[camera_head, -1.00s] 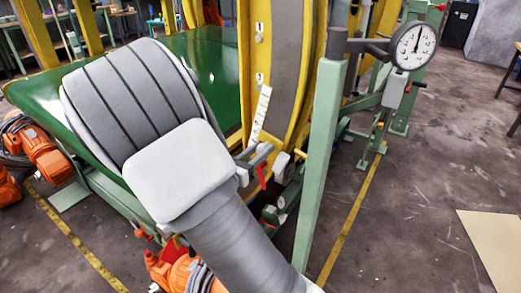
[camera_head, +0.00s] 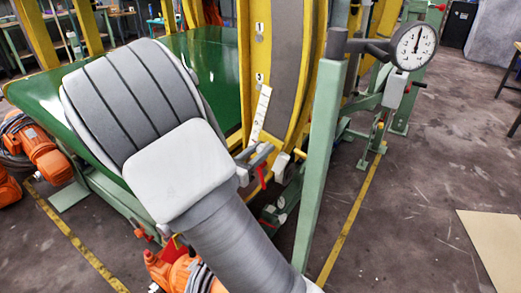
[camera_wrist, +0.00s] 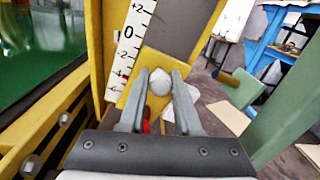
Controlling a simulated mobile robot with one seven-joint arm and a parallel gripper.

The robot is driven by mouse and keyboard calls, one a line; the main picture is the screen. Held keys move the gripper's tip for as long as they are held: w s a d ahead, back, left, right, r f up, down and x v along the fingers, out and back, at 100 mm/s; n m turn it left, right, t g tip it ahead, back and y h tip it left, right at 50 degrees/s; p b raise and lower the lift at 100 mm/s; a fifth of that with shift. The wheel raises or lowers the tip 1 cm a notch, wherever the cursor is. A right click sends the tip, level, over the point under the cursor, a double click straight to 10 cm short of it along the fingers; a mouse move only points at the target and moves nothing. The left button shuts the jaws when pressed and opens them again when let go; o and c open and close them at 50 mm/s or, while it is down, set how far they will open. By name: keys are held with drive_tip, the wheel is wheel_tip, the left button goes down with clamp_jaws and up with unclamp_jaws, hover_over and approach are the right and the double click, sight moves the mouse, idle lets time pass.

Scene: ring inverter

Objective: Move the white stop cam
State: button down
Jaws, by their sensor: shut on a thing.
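The white stop cam (camera_wrist: 160,82) shows between the two fingertips of my gripper (camera_wrist: 164,77) in the wrist view. The fingers press on it from both sides, and they hide part of it. It sits against a yellow plate, just below a white scale with black marks (camera_wrist: 129,38). In the head view my gripper (camera_head: 262,156) is at the lower part of the yellow ring frame, and the white cam (camera_head: 281,161) shows small at its tips. A red part (camera_wrist: 147,121) shows below the cam.
A green post (camera_head: 319,160) stands close to the right of my gripper, with a dial gauge (camera_head: 413,46) on its bracket. The yellow ring frame (camera_head: 247,60) rises behind. Orange motors (camera_head: 40,150) are at left.

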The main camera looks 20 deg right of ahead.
drive_tip(key=shift+n, duration=0.3)
drive_tip(key=shift+s+d+r+p, duration=0.15)
drive_tip(key=shift+s+r+p, duration=0.05)
drive_tip(key=shift+r+p, duration=0.85)
drive_tip(key=shift+s+d+r+p, duration=0.15)
drive_tip(key=shift+s+r+p, duration=0.05)
drive_tip(key=shift+r+p, duration=0.9)
drive_tip(key=shift+s+d+r+p, duration=0.15)
drive_tip(key=shift+s+r+p, duration=0.05)
drive_tip(key=shift+r+p, duration=0.85)
drive_tip(key=c, duration=0.7)
unclamp_jaws()
drive_tip(key=shift+o, duration=0.4)
drive_tip(key=shift+f, duration=0.1)
drive_tip(key=shift+a, duration=0.1)
drive_tip(key=p+v, duration=0.2)
drive_tip(key=v, duration=1.5)
drive_tip(key=shift+a+p, duration=0.15)
drive_tip(key=shift+p, duration=0.25)
